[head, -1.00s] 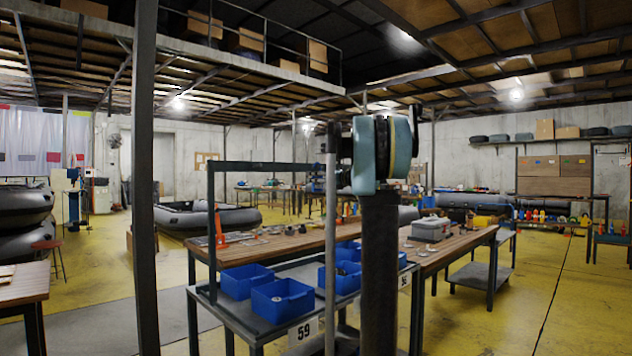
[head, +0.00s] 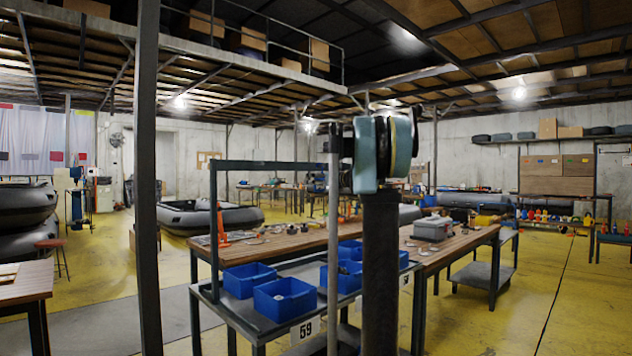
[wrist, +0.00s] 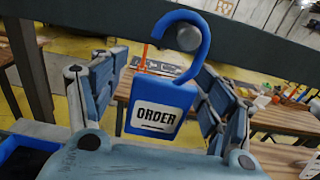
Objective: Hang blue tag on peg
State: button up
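The blue tag (wrist: 160,104), marked ORDER, hangs upright with a slight tilt in the middle of the wrist view. Its open hook curves over a round grey peg (wrist: 187,38) on a dark horizontal bar (wrist: 255,55). The peg end shows inside the hook. My gripper (wrist: 162,65) has one finger on each side of the tag. The fingers are spread, with gaps showing between them and the tag. In the head view my arm hides the gripper, tag and peg; the bar (head: 265,165) shows left of it.
The bar tops a trolley (head: 225,308) holding several blue bins (head: 285,300). Workbenches (head: 455,243) with small parts and a grey box (head: 433,229) stand behind it. A dark post (head: 147,180) rises at left. Yellow floor is clear at right.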

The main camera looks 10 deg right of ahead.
jog(key=shift+s+d+r, duration=0.25)
jog(key=shift+s+d, duration=0.25)
jog(key=shift+d, duration=0.05)
jog(key=v, duration=1.1)
jog(key=s+a+f+n+g+h, duration=0.1)
jog(key=s+a+f+n+g, duration=0.2)
jog(key=s+a+f+n, duration=0.35)
jog(key=s+a+f+n+g+h, duration=0.1)
jog(key=s+a+f+n+g, duration=0.2)
jog(key=s+f, duration=0.65)
jog(key=s+a+f+n+g+h, duration=0.1)
jog(key=s+a+f+n+g, duration=0.1)
jog(key=s+a+f+n, duration=0.5)
jog(key=s+d+f+n+g+h, duration=0.1)
jog(key=s+d+f+n+h, duration=0.1)
jog(key=s+f, duration=0.6)
jog(key=s+d+f+n+g+h, duration=0.1)
jog(key=s+d+f+n+h, duration=0.2)
jog(key=s+f+n, duration=0.3)
jog(key=s+d+f+n+g+h, duration=0.2)
jog(key=s+d+f+n, duration=0.2)
jog(key=s+f, duration=0.7)
jog(key=shift+s+d+h, duration=0.35)
jog(key=shift+s+h, duration=0.05)
jog(key=shift+s, duration=0.2)
